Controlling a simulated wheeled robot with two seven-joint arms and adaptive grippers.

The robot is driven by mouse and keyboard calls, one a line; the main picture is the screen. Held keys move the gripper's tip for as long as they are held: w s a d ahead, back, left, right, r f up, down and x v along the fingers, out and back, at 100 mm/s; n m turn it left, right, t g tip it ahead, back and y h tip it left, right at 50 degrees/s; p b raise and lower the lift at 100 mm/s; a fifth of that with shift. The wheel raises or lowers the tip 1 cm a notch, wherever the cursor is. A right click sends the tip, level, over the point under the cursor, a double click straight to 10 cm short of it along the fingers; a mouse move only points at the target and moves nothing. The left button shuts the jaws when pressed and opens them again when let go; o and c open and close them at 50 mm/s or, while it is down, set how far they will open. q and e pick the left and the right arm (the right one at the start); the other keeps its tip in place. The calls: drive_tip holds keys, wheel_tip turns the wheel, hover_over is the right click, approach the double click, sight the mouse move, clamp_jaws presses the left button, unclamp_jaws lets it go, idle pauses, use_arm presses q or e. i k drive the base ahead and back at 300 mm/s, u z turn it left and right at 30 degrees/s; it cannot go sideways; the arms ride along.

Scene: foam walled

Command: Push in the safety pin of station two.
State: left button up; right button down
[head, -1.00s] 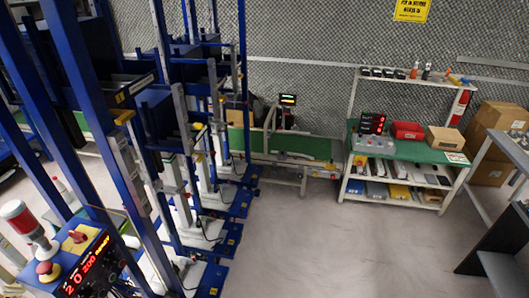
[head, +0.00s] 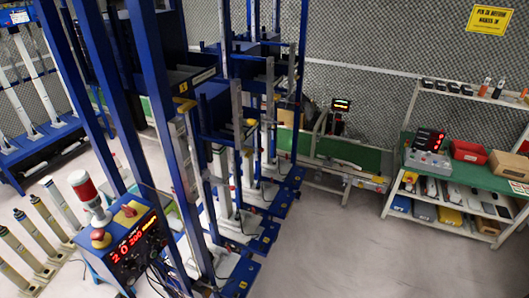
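A row of blue-framed press stations (head: 165,130) runs from the left front toward the back wall, with white and grey columns on blue bases. Which one is station two, I cannot tell. No safety pin can be made out at this size. A blue control box (head: 125,240) with red lit digits, a red button and a yellow switch stands at the near end, a red and white signal lamp (head: 82,187) beside it. Neither of my grippers is in the head view.
A shelf bench (head: 455,177) with a red bin (head: 468,151) and a cardboard box (head: 508,165) stands at the right. A green-topped conveyor (head: 345,153) runs along the back wall. The grey floor (head: 330,250) in the middle is clear.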

sight(261, 150)
drive_tip(key=z, duration=0.65)
drive_tip(key=i, duration=0.65)
drive_tip(key=z, duration=1)
drive_tip(key=i, duration=0.7)
drive_tip(key=u, duration=0.65)
drive_tip(key=i, duration=0.9)
drive_tip(key=u, duration=0.95)
